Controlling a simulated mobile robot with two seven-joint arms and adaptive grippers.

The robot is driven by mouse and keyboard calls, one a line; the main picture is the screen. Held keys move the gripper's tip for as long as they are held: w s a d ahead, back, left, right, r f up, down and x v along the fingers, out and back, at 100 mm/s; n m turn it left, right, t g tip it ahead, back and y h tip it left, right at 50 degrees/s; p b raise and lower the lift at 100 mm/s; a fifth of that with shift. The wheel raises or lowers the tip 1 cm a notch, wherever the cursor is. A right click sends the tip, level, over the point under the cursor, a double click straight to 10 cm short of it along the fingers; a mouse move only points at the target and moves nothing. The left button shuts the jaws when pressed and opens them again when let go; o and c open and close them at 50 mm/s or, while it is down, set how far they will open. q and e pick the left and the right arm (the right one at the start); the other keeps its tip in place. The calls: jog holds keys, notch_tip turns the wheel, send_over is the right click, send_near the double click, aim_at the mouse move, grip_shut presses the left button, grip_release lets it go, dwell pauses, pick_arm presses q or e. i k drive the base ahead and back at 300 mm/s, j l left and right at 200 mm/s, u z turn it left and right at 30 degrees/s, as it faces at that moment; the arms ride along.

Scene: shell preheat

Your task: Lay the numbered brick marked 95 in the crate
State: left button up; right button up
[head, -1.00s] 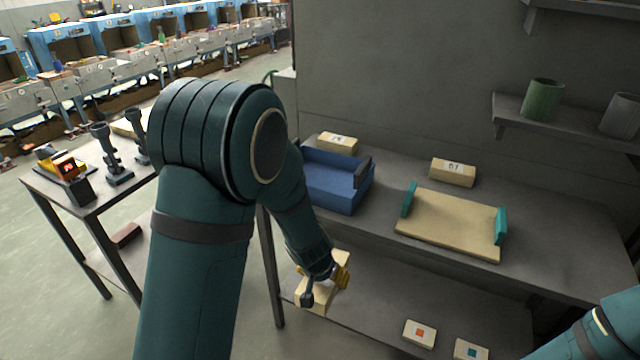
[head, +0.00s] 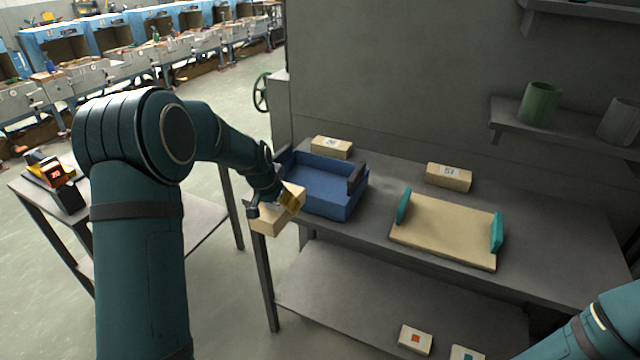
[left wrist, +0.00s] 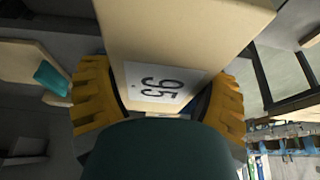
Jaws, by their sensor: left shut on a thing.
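The brick marked 95 (left wrist: 185,30) is cream-coloured, with its number label facing the left wrist camera. It also shows in the head view (head: 277,222). My left gripper (head: 284,200) is shut on this brick and holds it in the air at the left end of the upper shelf, just left of the crate. Its yellow fingers flank the brick in the left wrist view (left wrist: 158,105). The blue crate (head: 325,203) stands on the upper shelf, and its visible inside looks empty. My right gripper is out of view; only part of the right arm shows at the lower right.
One numbered brick (head: 331,147) lies behind the crate and another (head: 448,177) lies to its right. A tan board with teal handles (head: 445,232) lies right of the crate. A brick with an orange square (head: 415,339) lies on the lower shelf.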

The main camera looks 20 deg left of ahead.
aim_at(309, 186)
jog(key=i, duration=0.85)
